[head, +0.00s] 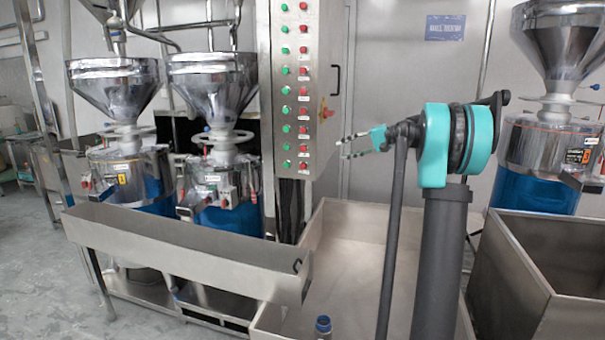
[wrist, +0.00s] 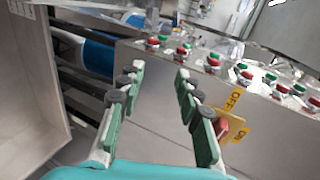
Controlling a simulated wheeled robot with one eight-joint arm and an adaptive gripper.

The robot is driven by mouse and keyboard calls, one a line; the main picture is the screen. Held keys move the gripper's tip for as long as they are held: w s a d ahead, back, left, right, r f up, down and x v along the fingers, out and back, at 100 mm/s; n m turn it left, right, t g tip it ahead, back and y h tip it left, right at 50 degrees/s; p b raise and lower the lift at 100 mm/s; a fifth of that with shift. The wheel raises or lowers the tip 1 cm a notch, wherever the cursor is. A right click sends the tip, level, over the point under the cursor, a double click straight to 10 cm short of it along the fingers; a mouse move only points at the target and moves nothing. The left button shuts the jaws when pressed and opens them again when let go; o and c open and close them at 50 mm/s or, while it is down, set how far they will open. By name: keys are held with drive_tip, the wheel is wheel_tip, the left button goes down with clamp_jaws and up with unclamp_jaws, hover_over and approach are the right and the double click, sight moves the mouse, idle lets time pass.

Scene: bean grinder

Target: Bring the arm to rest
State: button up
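My gripper (head: 345,145) is raised in the head view, in front of the grey door and just right of the control cabinet (head: 264,60). Its fingers point left and are apart. In the wrist view my gripper (wrist: 160,72) has its two green-padded fingers spread, with nothing between them. The cabinet's button panel (wrist: 245,92) shows beyond and right of the fingers there, tilted in the picture. A red and yellow switch (wrist: 232,128) appears beside the right finger; I cannot tell the exact gap.
Steel grinders with hoppers (head: 113,88) (head: 212,85) stand at left, another (head: 562,40) at right. A long steel trough (head: 185,250) runs in front of the left ones. A steel bin (head: 345,225) lies below my arm, another (head: 535,255) at right. Floor (head: 40,270) is clear at far left.

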drive_tip(key=s+a+f+n+g+h, duration=0.15)
drive_tip(key=s+f+h, duration=0.25)
drive_tip(key=s+f, duration=0.65)
drive_tip(key=s+a+f+t+h, duration=0.1)
drive_tip(key=s+a+f+h, duration=0.2)
drive_tip(key=s+f, duration=0.8)
drive_tip(key=s+d+f+n+h, duration=0.1)
drive_tip(key=s+d+f+h, duration=0.1)
drive_tip(key=s+f, duration=0.5)
drive_tip(key=s+d+f+n+h, duration=0.1)
drive_tip(key=s+d+f+h, duration=0.2)
drive_tip(key=s+f, duration=0.4)
drive_tip(key=s+h, duration=0.1)
drive_tip(key=s, duration=0.7)
drive_tip(key=shift+d+f, duration=0.15)
drive_tip(key=shift+f, duration=0.2)
drive_tip(key=shift+c, duration=0.2)
